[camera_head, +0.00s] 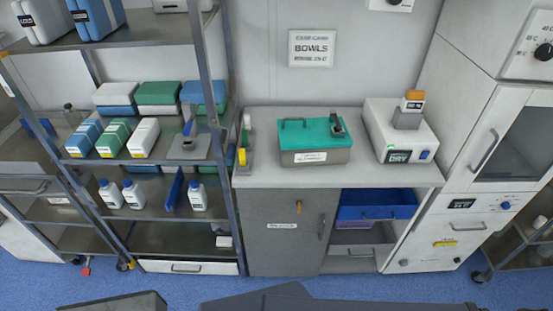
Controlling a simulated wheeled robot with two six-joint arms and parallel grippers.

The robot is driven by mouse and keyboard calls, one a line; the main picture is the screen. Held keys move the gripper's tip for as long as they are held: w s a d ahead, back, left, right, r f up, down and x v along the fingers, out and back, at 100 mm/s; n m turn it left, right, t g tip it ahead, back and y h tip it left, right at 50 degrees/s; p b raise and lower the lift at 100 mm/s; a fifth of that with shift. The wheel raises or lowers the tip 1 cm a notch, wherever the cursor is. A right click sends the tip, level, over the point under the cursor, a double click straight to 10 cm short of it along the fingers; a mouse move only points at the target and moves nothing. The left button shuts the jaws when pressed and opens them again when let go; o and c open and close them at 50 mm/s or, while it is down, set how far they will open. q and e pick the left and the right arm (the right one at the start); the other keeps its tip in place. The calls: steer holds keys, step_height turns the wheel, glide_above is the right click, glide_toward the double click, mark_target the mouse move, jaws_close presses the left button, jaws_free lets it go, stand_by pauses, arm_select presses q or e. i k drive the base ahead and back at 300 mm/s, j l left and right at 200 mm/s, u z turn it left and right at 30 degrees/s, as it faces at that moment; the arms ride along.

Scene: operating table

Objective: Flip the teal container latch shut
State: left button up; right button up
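The teal container (311,134) stands on the grey counter, with a teal lid on a grey metal body and a white label on its front. A dark handle sits at the left of the lid. A small dark grey fitting (337,126), which looks like the latch, stands up at the right of the lid. It is too small to tell its exact position. Neither of my grippers shows. Only dark grey parts that seem to be my own body show at the bottom edge.
A white device (398,131) with an orange-topped block stands right of the container. A small holder with a yellow part (243,152) stands at the counter's left end. The counter (370,177) is clear in front of the container. A blue drawer (375,205) sits below. Loaded shelves stand left.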

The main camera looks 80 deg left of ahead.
mark_target(334, 118)
steer(key=u, duration=2.35)
steer(key=i+l+u, duration=0.1)
steer(key=u, duration=0.25)
steer(key=i+l+u, duration=0.1)
steer(key=u, duration=0.2)
